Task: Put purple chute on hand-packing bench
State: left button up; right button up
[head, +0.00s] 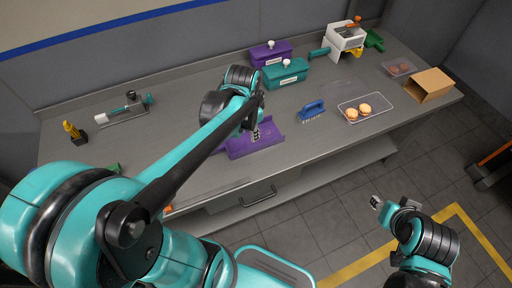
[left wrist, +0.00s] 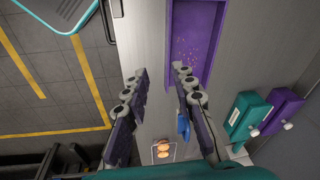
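The purple chute (head: 240,151) lies on the grey bench (head: 330,148) near its front edge, partly hidden by my left gripper. In the left wrist view the chute (left wrist: 196,35) is a shallow purple trough with crumbs on its floor. My left gripper (head: 256,133) is at the chute. One fingertip overlaps the chute's near corner; the other is over the bench front. I cannot tell whether they touch. My right gripper (head: 376,203) is over the floor, away from the bench; its fingers are too small to read.
Behind the chute stand a teal box (head: 285,73) and a purple box (head: 270,54). A blue brush (head: 312,110) and a clear tray (head: 376,98) with biscuits lie to the right. A cardboard box (head: 429,86) stands at the right end. Bench left of the chute is mostly clear.

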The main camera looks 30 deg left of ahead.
pick_arm(q)
jog(key=s+d+r+n+t, duration=0.3)
jog(key=s+d+n+t, duration=0.2)
jog(key=s+d, duration=0.2)
jog(key=shift+s+r+n, duration=0.2)
jog(key=shift+s+n, duration=0.2)
jog(key=shift+s, duration=0.25)
jog(key=shift+f, duration=0.15)
